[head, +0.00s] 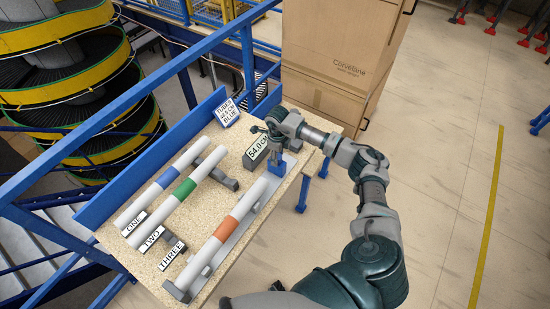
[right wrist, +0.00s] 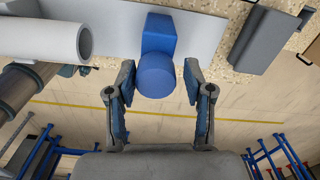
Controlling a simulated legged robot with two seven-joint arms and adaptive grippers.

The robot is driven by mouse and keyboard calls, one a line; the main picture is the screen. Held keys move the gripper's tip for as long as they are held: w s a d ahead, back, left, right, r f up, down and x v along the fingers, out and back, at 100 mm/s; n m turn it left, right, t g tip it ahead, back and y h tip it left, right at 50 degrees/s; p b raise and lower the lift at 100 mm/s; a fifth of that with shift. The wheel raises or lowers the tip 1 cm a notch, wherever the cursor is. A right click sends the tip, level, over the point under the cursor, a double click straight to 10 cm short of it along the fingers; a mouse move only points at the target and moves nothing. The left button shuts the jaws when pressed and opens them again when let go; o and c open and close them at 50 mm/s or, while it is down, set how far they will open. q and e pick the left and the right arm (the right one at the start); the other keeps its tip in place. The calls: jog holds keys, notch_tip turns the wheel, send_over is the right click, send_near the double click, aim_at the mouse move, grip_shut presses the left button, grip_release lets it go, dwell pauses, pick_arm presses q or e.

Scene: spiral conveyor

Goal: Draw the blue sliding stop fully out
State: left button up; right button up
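The blue sliding stop (head: 277,167) stands at the far end of the grey metal rail, past the end of the tube with the orange band (head: 228,227). In the right wrist view the stop (right wrist: 156,74) shows a block with a round knob. My right gripper (head: 275,142) is over the stop in the head view. In the right wrist view its fingers (right wrist: 160,78) are apart, one on each side of the knob, with a small gap visible on both sides. The white tube's open end (right wrist: 70,42) lies left of the stop. My left gripper is not in view.
Tubes with blue (head: 167,177) and green (head: 185,188) bands lie on the speckled table, beside labels ONE, TWO and THREE. A grey block labelled 54.0 (head: 256,150) stands near the stop. A large cardboard box (head: 340,60) is behind. Floor right of the table is clear.

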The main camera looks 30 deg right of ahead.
jog(key=shift+o, duration=0.3)
jog(key=shift+d+f, duration=0.1)
jog(key=shift+d, duration=0.15)
jog(key=shift+d, duration=0.1)
notch_tip(320, 180, up, 12)
jog(key=shift+f, duration=0.1)
dwell(0.3)
